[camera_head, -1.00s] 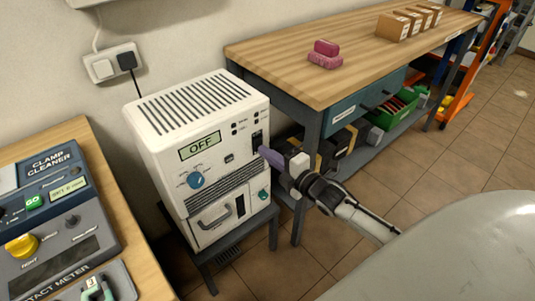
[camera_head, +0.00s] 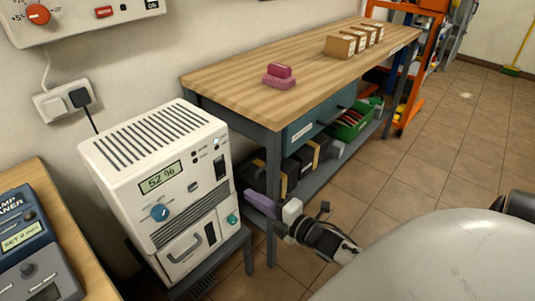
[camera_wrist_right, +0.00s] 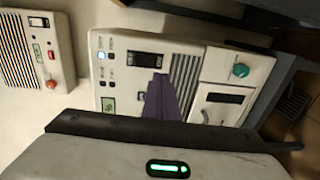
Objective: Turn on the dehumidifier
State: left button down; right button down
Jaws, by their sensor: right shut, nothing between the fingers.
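The dehumidifier (camera_head: 160,165) is a white box with a slatted top, standing on a dark stand left of the workbench. Its display (camera_head: 161,179) reads 52 %, and a small light glows on its upper right front. My left gripper is out of view.
A wooden-topped workbench (camera_head: 230,100) stands to the right, with pink blocks (camera_head: 279,76) and cardboard boxes on top. A bench with a clamp cleaner (camera_head: 25,225) is at the left. A wall socket (camera_head: 60,102) holds the black plug. Tiled floor is open at right.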

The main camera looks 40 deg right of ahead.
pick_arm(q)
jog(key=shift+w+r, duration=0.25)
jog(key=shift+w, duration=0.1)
pick_arm(e)
jog(key=shift+s+d+f, duration=0.1)
jog(key=shift+s+f, duration=0.05)
jog(key=shift+s, duration=0.95)
jog(key=shift+s+d+f, duration=0.1)
jog(key=shift+s, duration=1)
pick_arm(q)
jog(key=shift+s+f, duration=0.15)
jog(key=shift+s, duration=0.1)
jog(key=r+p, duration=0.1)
jog(key=p, duration=0.2)
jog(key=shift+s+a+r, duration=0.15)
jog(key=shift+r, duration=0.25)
pick_arm(e)
jog(key=s+a+f+m+g, duration=0.4)
jog(key=s+a+m, duration=0.3)
jog(key=a, duration=0.3)
jog(key=s+a+f+m+g, duration=0.4)
jog(key=s+a+f+m, duration=0.1)
jog(key=s+a+m, duration=0.3)
jog(key=shift+s+a+m+y, duration=0.2)
jog(key=shift+a+m+y, duration=0.2)
jog(key=shift+a+m, duration=0.55)
